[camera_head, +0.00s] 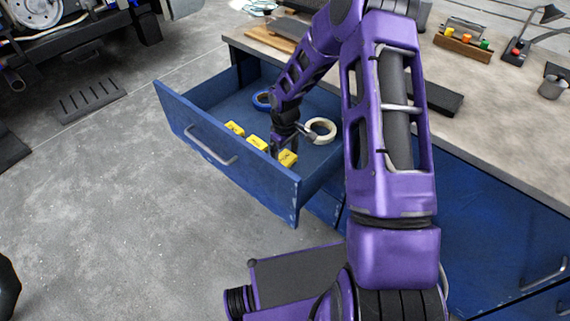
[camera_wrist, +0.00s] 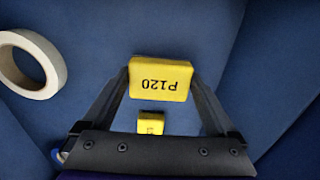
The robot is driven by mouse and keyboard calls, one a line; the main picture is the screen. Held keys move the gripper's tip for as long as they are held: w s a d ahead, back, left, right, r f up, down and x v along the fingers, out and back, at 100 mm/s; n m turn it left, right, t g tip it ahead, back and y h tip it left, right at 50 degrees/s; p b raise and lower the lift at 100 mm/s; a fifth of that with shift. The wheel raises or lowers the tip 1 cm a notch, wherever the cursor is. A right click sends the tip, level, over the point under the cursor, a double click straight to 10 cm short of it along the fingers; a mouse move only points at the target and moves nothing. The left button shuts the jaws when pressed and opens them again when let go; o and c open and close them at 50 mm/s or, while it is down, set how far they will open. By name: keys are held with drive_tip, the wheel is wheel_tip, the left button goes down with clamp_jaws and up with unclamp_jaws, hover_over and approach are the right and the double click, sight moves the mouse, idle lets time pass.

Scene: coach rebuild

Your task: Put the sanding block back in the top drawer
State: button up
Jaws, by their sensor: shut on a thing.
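The yellow sanding block (camera_wrist: 160,78), marked P120, is between the fingertips of my gripper (camera_wrist: 161,84) in the wrist view. My gripper is shut on its two ends. In the head view my gripper (camera_head: 281,147) reaches down inside the open top drawer (camera_head: 212,141), near its front panel, with the held block (camera_head: 288,159) at its fingertips. I cannot tell whether the block touches the drawer floor. Two more yellow blocks, one at the middle (camera_head: 257,143) and one farther left (camera_head: 235,129), lie in a row along the front panel.
A cream tape roll (camera_head: 321,131) and a blue tape roll (camera_head: 262,99) lie in the drawer. The worktop (camera_head: 485,130) beside it carries a dark flat item, a wooden rack (camera_head: 462,45) and a lamp. The drawer floor between the rolls and blocks has some free room.

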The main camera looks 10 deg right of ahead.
sight(285, 159)
drive_tip(key=shift+f, duration=1.4)
drive_tip(key=shift+f, duration=0.15)
drive_tip(key=o, duration=0.9)
drive_tip(key=shift+o, duration=0.2)
wheel_tip(285, 159, up, 12)
drive_tip(key=p, duration=0.1)
drive_tip(key=shift+r, duration=0.2)
drive_tip(key=shift+r, duration=0.1)
